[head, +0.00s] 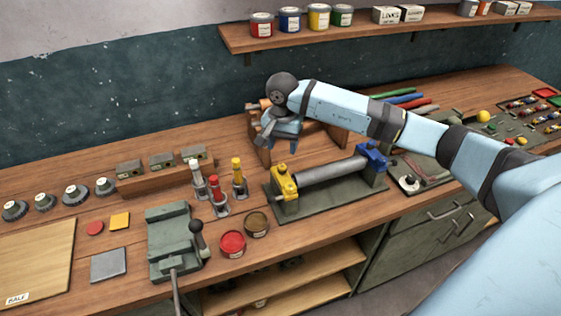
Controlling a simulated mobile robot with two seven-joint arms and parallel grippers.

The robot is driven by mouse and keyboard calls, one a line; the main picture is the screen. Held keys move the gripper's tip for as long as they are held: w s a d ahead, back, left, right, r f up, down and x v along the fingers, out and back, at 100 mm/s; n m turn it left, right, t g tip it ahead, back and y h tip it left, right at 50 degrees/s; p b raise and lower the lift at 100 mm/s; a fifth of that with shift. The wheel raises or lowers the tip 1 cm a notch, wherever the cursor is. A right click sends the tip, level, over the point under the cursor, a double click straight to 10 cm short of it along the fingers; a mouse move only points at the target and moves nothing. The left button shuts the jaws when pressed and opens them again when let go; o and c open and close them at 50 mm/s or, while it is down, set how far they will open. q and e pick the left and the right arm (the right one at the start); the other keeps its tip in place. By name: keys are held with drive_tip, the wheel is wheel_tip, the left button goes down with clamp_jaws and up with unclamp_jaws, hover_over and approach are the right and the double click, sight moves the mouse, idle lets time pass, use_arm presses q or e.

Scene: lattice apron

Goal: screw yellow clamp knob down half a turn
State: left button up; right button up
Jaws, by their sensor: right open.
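The yellow clamp (285,187) stands at the left end of a dark green fixture plate (318,205), with its small yellow knob (279,170) on top. A grey cylinder (330,169) lies between it and a matching blue clamp (371,160) at the right end. My right gripper (276,143) is open and appears empty, above and behind the yellow clamp, apart from the knob. Its fingertips are hard to make out against the wooden rack. My left gripper is not in view.
A wooden rack (341,136) stands behind the fixture. Upright red, white and yellow-topped tools stand to the left, the yellow-topped one (238,178) nearest. A red tin (232,243) and a brown tin (257,224) stand in front. A green vise (170,240) is further left.

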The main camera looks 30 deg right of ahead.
sight(282, 166)
wheel_tip(282, 166, down, 8)
drive_tip(key=shift+f+p, duration=0.1)
drive_tip(key=shift+p, duration=0.8)
drive_tip(key=shift+w, duration=0.1)
drive_tip(key=c, duration=0.9)
